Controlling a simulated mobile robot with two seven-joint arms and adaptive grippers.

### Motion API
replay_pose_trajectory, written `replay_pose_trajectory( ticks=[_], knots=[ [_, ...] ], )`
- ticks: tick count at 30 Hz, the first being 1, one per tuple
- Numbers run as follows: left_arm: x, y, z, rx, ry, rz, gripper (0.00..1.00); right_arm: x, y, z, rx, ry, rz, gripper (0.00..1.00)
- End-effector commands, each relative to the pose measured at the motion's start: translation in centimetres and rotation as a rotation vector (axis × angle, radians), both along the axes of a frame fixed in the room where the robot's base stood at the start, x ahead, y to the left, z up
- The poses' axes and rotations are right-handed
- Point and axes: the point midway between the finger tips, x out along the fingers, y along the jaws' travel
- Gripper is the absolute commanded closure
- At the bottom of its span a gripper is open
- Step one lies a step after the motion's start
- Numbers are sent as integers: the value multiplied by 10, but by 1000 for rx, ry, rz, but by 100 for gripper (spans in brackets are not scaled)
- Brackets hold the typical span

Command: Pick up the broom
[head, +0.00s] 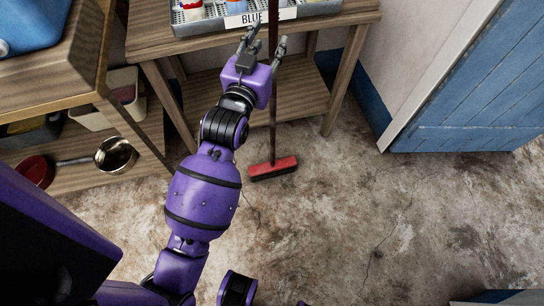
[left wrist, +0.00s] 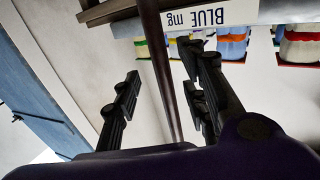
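The broom stands upright against the front of the wooden table, its red head (head: 273,168) on the floor. Its thin dark handle (head: 273,118) rises past the table edge. My left gripper (head: 266,48) is open high on the handle, with a finger on either side of it. In the left wrist view, the handle (left wrist: 163,65) runs between the spread fingers of the left gripper (left wrist: 162,100), with a gap visible towards the left finger. Contact with the other finger is unclear. My right gripper is not in view.
A tray (head: 215,24) labelled "BLUE" with several containers stands on the wooden table (head: 160,45). A wooden shelf (head: 75,178) at left holds a pan (head: 116,155) and bins. A blue door (head: 480,100) is at right. The stained floor in front is clear.

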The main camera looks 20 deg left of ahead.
Motion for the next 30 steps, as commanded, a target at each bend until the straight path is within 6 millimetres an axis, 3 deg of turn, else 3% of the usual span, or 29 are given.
replay_pose_trajectory(
  ticks=[9, 17, 27, 30],
  knots=[
    [43, 3, -1, -1, 0, 0, 60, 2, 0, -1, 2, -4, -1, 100],
    [47, 4, -1, 0, 0, 1, 60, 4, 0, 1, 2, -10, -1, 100],
    [47, 4, -1, 0, 1, 1, 100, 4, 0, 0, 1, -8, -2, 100],
    [47, 4, -1, 0, 1, 1, 100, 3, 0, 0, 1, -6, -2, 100]
  ],
)
